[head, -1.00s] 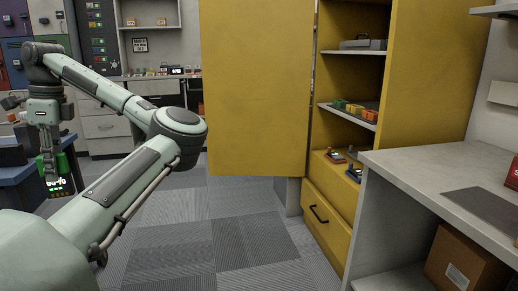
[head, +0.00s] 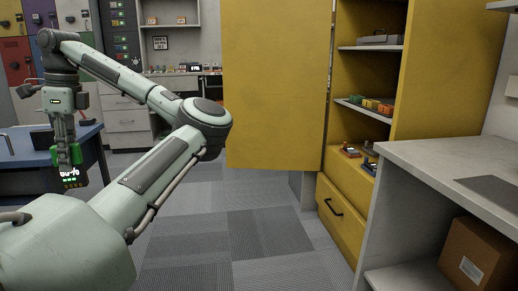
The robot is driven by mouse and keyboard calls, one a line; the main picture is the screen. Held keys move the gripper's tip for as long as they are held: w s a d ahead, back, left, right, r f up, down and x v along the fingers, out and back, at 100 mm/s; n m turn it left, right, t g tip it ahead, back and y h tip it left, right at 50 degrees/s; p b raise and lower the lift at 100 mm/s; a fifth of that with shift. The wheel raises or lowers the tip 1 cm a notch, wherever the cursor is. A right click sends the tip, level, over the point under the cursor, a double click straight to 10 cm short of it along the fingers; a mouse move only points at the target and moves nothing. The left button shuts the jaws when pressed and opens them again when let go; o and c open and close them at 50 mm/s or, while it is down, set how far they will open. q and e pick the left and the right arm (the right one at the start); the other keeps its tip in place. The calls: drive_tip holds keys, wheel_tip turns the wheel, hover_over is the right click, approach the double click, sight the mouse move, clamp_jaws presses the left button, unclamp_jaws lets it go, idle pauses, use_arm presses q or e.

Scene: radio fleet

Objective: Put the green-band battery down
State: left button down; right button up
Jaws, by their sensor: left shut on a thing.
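My left gripper (head: 67,147) hangs pointing down at the left of the head view. It is shut on the green-band battery (head: 72,178), a small dark block with green at its upper part and lit marks on its face. The fingers cover part of the battery. The battery is held in the air in front of the near right part of a blue table (head: 88,130); the gap between them cannot be judged. My right gripper is not in view.
A yellow cabinet (head: 425,70) stands open at the right, its big door (head: 275,85) jutting into the middle. Its shelves hold coloured blocks (head: 371,103). A grey counter (head: 420,155) with a cardboard box (head: 480,258) below is at the near right. The carpet in the middle is clear.

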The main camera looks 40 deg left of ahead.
use_arm(q)
drive_tip(key=shift+s+d+f, duration=0.2)
drive_tip(key=shift+s+f, duration=0.15)
drive_tip(key=shift+f, duration=0.1)
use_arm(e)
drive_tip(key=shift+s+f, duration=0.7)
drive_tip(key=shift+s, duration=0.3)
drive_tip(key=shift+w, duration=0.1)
